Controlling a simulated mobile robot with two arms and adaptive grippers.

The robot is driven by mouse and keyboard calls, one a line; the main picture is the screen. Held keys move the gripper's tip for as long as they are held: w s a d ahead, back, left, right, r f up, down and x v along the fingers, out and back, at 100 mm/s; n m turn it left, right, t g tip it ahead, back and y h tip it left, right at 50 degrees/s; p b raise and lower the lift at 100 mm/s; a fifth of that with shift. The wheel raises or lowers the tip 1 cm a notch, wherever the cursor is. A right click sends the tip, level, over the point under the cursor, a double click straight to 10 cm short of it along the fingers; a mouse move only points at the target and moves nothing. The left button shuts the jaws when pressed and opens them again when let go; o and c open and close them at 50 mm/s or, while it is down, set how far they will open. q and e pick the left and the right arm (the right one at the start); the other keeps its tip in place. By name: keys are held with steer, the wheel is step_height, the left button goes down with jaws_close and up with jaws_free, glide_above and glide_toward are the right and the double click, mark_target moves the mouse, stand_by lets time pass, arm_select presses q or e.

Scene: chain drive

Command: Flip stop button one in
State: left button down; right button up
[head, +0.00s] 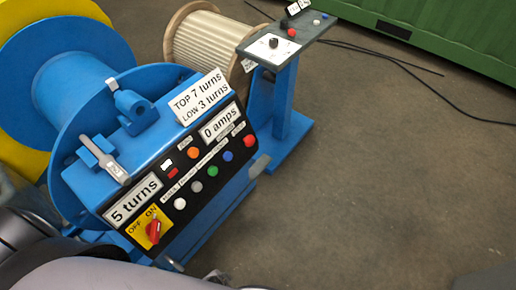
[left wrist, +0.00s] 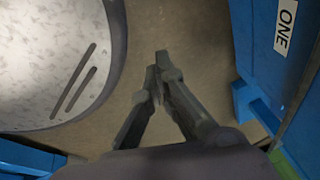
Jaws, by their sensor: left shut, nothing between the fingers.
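The blue control box (head: 262,112) of the winch stands at the left-centre in the head view, its sloped black panel facing up. A round red button (head: 249,140) sits at the panel's upper right end; its small label is too blurred to read, so I cannot confirm that it is the stop button. A blue surface with a white "ONE" label (left wrist: 285,27) shows at the right in the left wrist view. My left gripper (left wrist: 160,66) is shut and empty over the floor, apart from that surface. My right gripper is not in view.
The panel also has a red OFF/ON switch (head: 154,231) and several coloured buttons. A blue stand (head: 283,95) with another small panel is behind it. A big blue spool (head: 70,90) is at left. The floor (head: 390,180) at right is clear except for black cables.

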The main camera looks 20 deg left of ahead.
mark_target(248, 140)
arm_select(q)
steer(key=w+d+r+m+t+y, duration=0.1)
steer(key=w+d+r+m+t, duration=0.15)
steer(key=w+r, duration=0.45)
steer(key=w+d+r+m+t, duration=0.1)
steer(key=w+d+r+t, duration=0.15)
steer(key=w+r, duration=0.45)
steer(key=w+r+t+y, duration=0.1)
steer(key=w+r+t, duration=0.1)
steer(key=w+r, duration=0.2)
steer(key=w+d+r+t+y+b, duration=0.1)
steer(key=w+r, duration=0.3)
steer(key=r, duration=0.7)
steer(key=w+d+r+m+t+y, duration=0.1)
steer(key=w+r+t, duration=0.2)
steer(key=r, duration=0.5)
steer(key=shift+w+d+b, duration=0.2)
steer(key=shift+w+b, duration=0.15)
steer(key=shift+w, duration=0.05)
steer(key=s+a+p+x, duration=0.1)
steer(key=a+x, duration=0.1)
steer(key=x, duration=1.1)
steer(key=shift+a+f+p, duration=0.3)
steer(key=shift+a+p, duration=0.05)
steer(key=shift+s, duration=0.1)
